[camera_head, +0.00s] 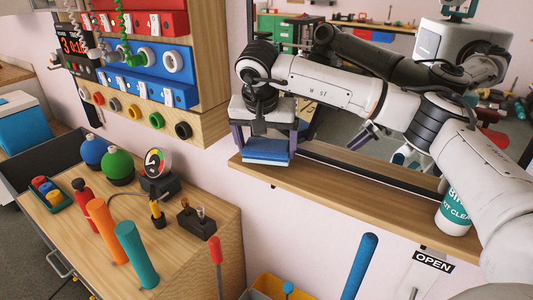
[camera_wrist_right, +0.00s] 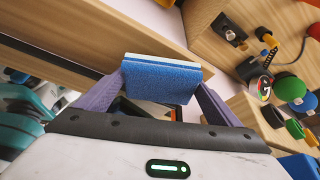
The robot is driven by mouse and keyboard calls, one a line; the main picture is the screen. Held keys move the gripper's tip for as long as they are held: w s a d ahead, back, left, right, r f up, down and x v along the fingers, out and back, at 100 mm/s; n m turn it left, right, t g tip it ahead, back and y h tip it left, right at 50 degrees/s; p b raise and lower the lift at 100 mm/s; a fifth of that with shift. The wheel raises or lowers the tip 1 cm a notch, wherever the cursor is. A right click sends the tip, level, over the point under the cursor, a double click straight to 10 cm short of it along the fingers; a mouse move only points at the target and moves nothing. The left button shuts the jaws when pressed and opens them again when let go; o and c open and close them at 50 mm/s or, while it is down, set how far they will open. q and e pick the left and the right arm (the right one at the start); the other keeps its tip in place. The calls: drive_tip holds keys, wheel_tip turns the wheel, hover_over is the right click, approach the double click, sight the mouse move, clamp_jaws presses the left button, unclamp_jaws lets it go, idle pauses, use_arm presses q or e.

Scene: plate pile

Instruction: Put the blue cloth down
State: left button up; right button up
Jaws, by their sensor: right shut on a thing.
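The blue cloth (camera_head: 267,149) looks like a flat blue block with a pale layer on one face. My right gripper (camera_head: 266,143) is shut on it, with one purple finger at each side. The cloth is at the left end of the wooden shelf (camera_head: 340,193); I cannot tell whether it touches the shelf. In the right wrist view the cloth (camera_wrist_right: 161,80) sits between the fingertips of my right gripper (camera_wrist_right: 160,88), in front of the shelf edge. My left gripper is not in view.
A white and teal canister (camera_head: 455,213) stands at the shelf's right, near my right arm. A mirror (camera_head: 400,100) behind the shelf reflects me. The shelf between cloth and canister looks clear. A wooden cabinet (camera_head: 195,250) with knobs and handles stands lower left.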

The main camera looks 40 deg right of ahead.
drive_tip(key=shift+f, duration=1.05)
drive_tip(key=shift+f, duration=0.2)
drive_tip(key=o, duration=0.8)
drive_tip(key=shift+r, duration=0.15)
drive_tip(key=v, duration=1.2)
